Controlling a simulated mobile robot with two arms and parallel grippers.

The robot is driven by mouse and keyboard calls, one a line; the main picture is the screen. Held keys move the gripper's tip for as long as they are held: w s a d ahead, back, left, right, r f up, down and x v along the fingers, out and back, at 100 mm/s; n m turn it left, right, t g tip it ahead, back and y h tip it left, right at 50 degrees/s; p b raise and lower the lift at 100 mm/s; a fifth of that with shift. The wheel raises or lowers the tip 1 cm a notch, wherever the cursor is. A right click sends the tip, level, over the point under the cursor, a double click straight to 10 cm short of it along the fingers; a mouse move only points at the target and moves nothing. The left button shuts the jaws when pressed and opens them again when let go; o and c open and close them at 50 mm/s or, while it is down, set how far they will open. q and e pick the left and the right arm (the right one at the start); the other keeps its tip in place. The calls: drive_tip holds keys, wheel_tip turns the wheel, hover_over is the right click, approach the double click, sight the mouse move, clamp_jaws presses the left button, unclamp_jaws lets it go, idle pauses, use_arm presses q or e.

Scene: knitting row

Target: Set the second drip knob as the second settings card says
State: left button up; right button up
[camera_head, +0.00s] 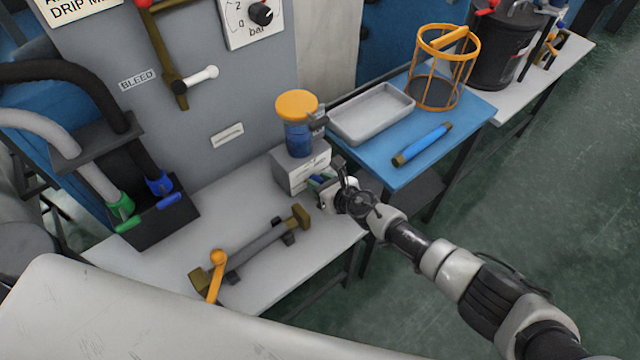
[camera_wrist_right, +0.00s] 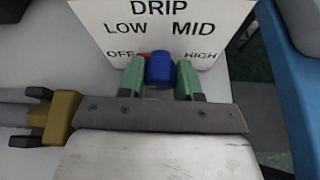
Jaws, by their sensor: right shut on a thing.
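The drip knob is blue (camera_wrist_right: 159,67) and sits on the front of a white drip box (camera_wrist_right: 92,30) marked OFF, LOW, MID and HIGH. Its red pointer sticks out to the left, beside OFF. My right gripper (camera_wrist_right: 160,82) has its green fingers shut on the knob from both sides. In the head view my right gripper (camera_head: 320,184) is at the front of the drip box (camera_head: 291,170), covering the knob. A cream card (camera_head: 68,9) at the top left reads "DRIP M", its remainder cut off. My left gripper is out of view.
A blue jar with an orange lid (camera_head: 297,104) stands on the box. A blue table (camera_head: 384,172) at right holds a grey tray (camera_head: 372,116), an orange basket (camera_head: 444,64) and a blue tube (camera_head: 424,144).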

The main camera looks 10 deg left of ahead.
drive_tip(key=m+b, duration=0.1)
drive_tip(key=m+g+y+b, duration=0.1)
drive_tip(key=shift+w+d+f+m, duration=0.1)
drive_tip(key=shift+f+m, duration=0.1)
drive_tip(key=shift+m, duration=0.1)
drive_tip(key=shift+m+g+y+b, duration=0.3)
drive_tip(key=shift+m+g+b, duration=0.1)
drive_tip(key=shift+m+b, duration=0.25)
drive_tip(key=shift+r, duration=0.1)
drive_tip(key=o, duration=0.9)
drive_tip(key=p+v, duration=0.3)
drive_tip(key=v, duration=0.7)
drive_tip(key=shift+d, duration=0.45)
